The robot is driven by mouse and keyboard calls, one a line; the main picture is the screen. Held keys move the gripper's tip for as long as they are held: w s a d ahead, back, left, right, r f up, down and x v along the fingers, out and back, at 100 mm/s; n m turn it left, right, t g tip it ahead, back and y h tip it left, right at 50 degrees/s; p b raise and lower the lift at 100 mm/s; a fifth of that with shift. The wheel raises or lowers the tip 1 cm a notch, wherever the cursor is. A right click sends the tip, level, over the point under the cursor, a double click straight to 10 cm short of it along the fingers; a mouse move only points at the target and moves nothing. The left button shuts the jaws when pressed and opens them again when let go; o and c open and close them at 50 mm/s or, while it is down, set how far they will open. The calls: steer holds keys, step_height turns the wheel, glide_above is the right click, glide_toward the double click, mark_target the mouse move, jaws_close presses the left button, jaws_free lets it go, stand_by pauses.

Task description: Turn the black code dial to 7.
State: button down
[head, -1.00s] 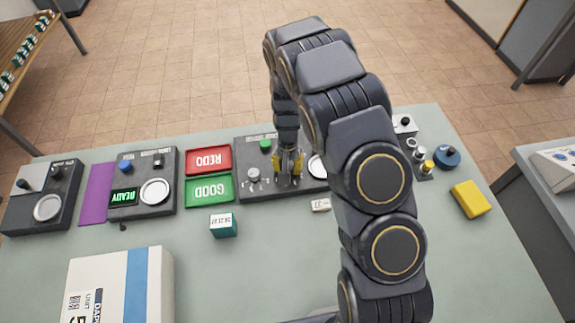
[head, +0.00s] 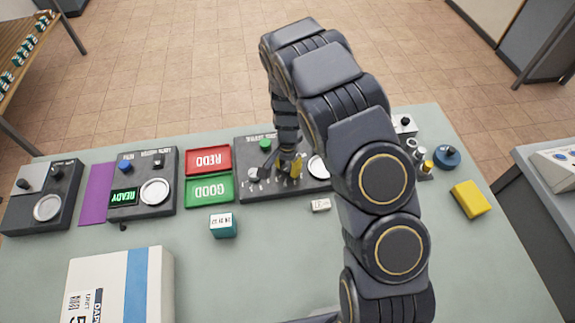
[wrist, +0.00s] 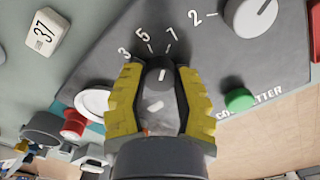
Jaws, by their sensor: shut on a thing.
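The black code dial (wrist: 157,72) sits between the yellow fingers of my gripper (wrist: 158,88) in the wrist view. The fingers are shut on its sides. The panel marks 3, 5 and 7 fan out above the dial. The white line on the dial leans slightly right and points roughly toward the 7 mark; I cannot tell whether it lines up exactly. In the head view my gripper (head: 288,167) is over the dark panel (head: 315,186) and hides the dial.
A light grey dial (wrist: 250,15) with a 2 mark and a green button (wrist: 239,99) are close by on the same panel. A teal block (head: 223,226) stands further left.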

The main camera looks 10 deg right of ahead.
mark_target(287, 167)
steer(key=c, duration=0.7)
jaws_free()
steer(key=shift+r, duration=6)
steer(key=shift+r, duration=0.1)
